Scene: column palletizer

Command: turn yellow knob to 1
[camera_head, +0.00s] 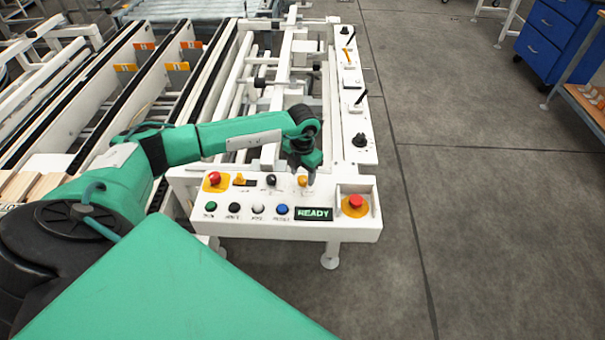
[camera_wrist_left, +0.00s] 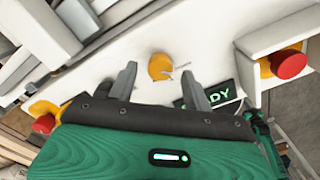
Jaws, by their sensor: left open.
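The yellow knob (camera_head: 303,180) sits on the white control panel (camera_head: 240,223), in the upper row to the right of a black knob. In the left wrist view the yellow knob (camera_wrist_left: 159,67) shows beyond the fingertips, between them, with small markings at its right that I cannot read. My left gripper (camera_head: 309,177) reaches down over the panel by this knob. In the left wrist view my left gripper (camera_wrist_left: 158,75) is open with nothing between its fingers; I see no contact with the knob. My right gripper is not in view.
Red emergency buttons (camera_head: 214,178) and (camera_head: 355,202) flank the panel. A lit READY display (camera_head: 314,213) and several push buttons (camera_head: 258,209) lie below the knob. Another yellow switch (camera_head: 239,178) sits left.

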